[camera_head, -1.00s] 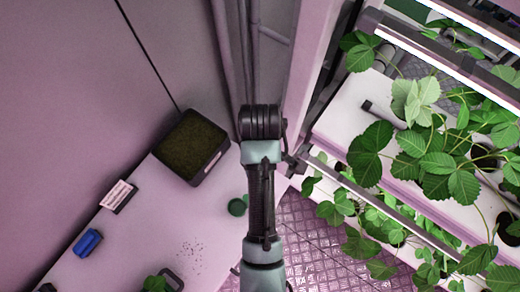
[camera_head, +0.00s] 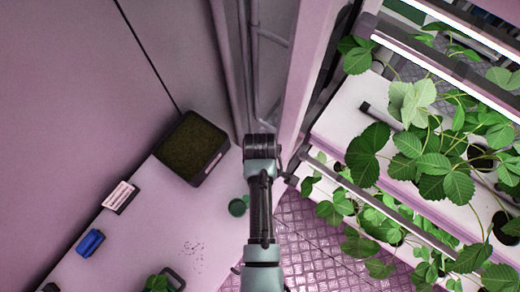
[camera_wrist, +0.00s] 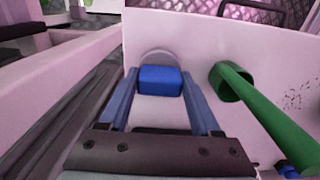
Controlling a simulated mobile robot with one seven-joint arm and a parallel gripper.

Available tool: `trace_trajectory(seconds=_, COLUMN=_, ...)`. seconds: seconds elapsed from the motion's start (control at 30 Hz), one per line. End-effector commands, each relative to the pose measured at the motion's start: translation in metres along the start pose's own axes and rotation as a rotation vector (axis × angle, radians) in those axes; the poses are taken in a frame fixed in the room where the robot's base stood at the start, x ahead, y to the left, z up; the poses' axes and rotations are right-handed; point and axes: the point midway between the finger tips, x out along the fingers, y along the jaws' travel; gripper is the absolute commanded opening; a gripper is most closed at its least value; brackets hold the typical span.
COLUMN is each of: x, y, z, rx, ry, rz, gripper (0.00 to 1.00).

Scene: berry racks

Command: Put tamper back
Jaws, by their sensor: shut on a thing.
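In the wrist view my gripper (camera_wrist: 161,86) points down toward the white table, with its two blue-grey fingers closed on a blue block. A pale grey round part shows just beyond the block; the two together look like the tamper (camera_wrist: 160,79). I cannot tell whether its round end touches the table. In the head view the end of my arm (camera_head: 260,148) is over the table's right corner, and the fingers and the held thing are hidden beneath it.
A green tool (camera_wrist: 231,84) with a long handle stands right of my gripper; its green end (camera_head: 237,208) shows in the head view. A dark soil tray (camera_head: 215,168) is at the table's back. A blue object (camera_head: 90,242) lies left. Plant racks (camera_head: 350,110) stand right.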

Motion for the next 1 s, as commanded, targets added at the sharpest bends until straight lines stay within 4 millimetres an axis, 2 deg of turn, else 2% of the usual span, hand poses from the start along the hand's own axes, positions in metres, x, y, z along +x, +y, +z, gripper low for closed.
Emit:
trace_trajectory(seconds=0.07, x=0.003, y=0.0, z=0.0, rx=0.0, ry=0.0, rz=0.001, gripper=0.2)
trace_trajectory(seconds=0.1, x=0.003, y=0.0, z=0.0, rx=0.0, ry=0.0, rz=0.0, gripper=0.66)
trace_trajectory(seconds=0.27, x=0.002, y=0.0, z=0.0, rx=0.0, ry=0.0, rz=0.0, gripper=0.94)
trace_trajectory(seconds=0.53, x=0.002, y=0.0, z=0.0, rx=0.0, ry=0.0, rz=0.0, gripper=0.94)
trace_trajectory(seconds=0.67, x=-0.005, y=0.0, z=0.0, rx=0.0, ry=0.0, rz=0.0, gripper=0.94)
trace_trajectory(seconds=0.87, x=-0.035, y=0.0, z=-0.001, rx=0.0, ry=0.002, rz=0.003, gripper=0.94)
trace_trajectory(seconds=1.0, x=-0.065, y=0.001, z=-0.001, rx=-0.001, ry=0.003, rz=0.005, gripper=0.94)
